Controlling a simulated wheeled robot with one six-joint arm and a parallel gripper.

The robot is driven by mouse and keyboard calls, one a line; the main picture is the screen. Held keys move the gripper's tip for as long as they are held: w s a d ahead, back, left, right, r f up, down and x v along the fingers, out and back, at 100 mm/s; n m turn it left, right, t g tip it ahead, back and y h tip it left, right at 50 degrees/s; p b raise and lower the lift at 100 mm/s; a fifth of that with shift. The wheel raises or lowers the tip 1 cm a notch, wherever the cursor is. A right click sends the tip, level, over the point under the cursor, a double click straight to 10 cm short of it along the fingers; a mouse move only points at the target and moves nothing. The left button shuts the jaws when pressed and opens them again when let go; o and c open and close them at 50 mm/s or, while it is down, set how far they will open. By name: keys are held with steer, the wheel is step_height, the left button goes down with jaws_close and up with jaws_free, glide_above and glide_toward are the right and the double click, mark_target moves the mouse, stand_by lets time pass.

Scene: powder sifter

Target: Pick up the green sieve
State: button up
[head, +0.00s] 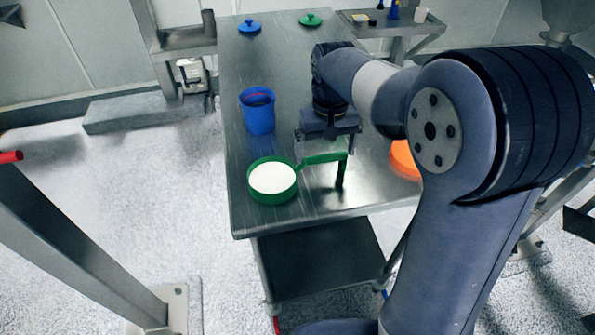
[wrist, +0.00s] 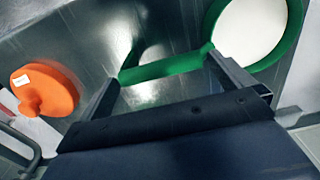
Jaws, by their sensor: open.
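The green sieve (head: 271,195) sits near the front left corner of the steel table in the head view, with white contents or a white mesh inside its round rim. Its handle (head: 320,158) reaches right toward a green upright part (head: 342,170) at its end. My gripper (head: 322,150) hangs over the handle. In the wrist view, the sieve ring (wrist: 289,52) is at the upper right and its handle (wrist: 165,67) runs between the fingertips of my open gripper (wrist: 160,72). I cannot tell how far the fingers are from the handle.
A blue container (head: 258,115) stands behind the sieve. An orange item (head: 404,160) lies to the right, partly behind my arm; it shows in the wrist view (wrist: 45,90). A blue lid (head: 250,27) and a green lid (head: 310,20) lie at the table's far end.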

steer(key=c, duration=1.1)
step_height(320, 180, up, 10)
steer(key=shift+r+p, duration=0.1)
steer(key=shift+p, duration=0.25)
steer(key=c, duration=0.4)
stand_by(1.1)
